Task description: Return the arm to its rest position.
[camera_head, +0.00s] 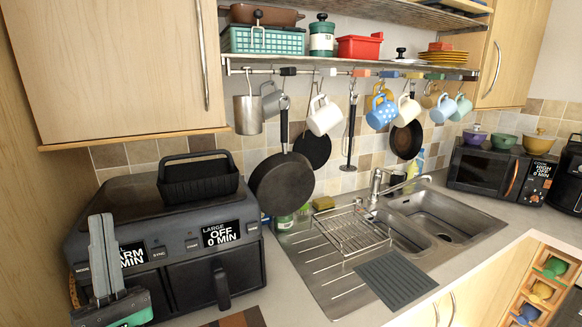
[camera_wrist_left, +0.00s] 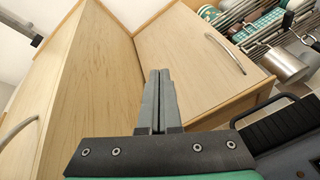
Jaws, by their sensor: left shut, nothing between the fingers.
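My left gripper (camera_head: 101,250) is at the lower left of the head view, in front of the black air fryer. Its two grey fingers point up and lie together with nothing between them. In the left wrist view the same gripper (camera_wrist_left: 159,88) points toward the wooden cupboards, shut and empty. Several mugs hang from the rail under the shelf, among them a white mug (camera_head: 323,115), a blue dotted mug (camera_head: 381,113) and a steel mug (camera_head: 248,113). My right gripper does not show in either view.
The air fryer (camera_head: 240,278) stands close behind my left gripper, with a black basket (camera_head: 198,178) on top. A cupboard (camera_head: 115,60) hangs above. The sink (camera_head: 440,215), dish rack (camera_head: 350,230) and microwave (camera_head: 490,172) are to the right. Pans hang under the rail.

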